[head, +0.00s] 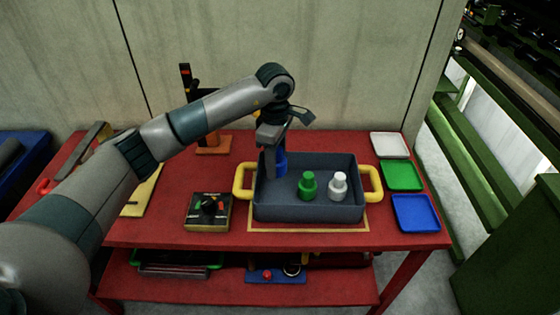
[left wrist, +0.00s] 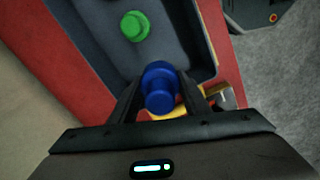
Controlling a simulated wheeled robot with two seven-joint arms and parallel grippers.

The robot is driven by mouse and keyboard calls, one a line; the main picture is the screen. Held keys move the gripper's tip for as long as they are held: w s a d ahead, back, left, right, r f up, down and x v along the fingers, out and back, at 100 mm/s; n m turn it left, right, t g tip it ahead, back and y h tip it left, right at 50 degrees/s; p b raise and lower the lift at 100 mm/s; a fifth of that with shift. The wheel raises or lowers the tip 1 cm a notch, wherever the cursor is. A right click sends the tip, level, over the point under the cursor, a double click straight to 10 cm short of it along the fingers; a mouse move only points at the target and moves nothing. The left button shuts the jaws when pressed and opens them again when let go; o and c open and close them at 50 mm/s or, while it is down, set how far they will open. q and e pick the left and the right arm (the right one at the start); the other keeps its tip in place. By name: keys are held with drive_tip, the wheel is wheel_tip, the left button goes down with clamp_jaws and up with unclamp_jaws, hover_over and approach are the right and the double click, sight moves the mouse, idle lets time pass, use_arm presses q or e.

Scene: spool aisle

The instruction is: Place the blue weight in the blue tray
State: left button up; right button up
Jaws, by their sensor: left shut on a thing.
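The blue weight (left wrist: 160,86) is between the fingers of my left gripper (left wrist: 160,100) in the left wrist view, and the gripper is shut on it. In the head view the blue weight (head: 281,162) shows partly behind my left gripper (head: 274,160), at the left end of the grey bin. I cannot tell whether it touches the bin floor. The blue tray (head: 416,213) lies flat and empty at the right front of the red table. My right gripper is not in view.
The grey bin (head: 300,213) with yellow handles holds a green weight (head: 308,186) and a white weight (head: 338,186). A green tray (head: 402,175) and a white tray (head: 389,145) lie behind the blue tray.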

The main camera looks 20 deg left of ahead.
use_arm(q)
drive_tip(key=s+r+m, duration=0.2)
drive_tip(key=s+m, duration=0.6)
drive_tip(key=s, duration=0.2)
drive_tip(key=s+a+r+m, duration=0.1)
drive_tip(key=s+r+m, duration=0.1)
drive_tip(key=s+m, duration=0.7)
drive_tip(key=shift+s+a+r, duration=0.15)
drive_tip(key=shift+s+r, duration=0.05)
drive_tip(key=shift+s, duration=0.3)
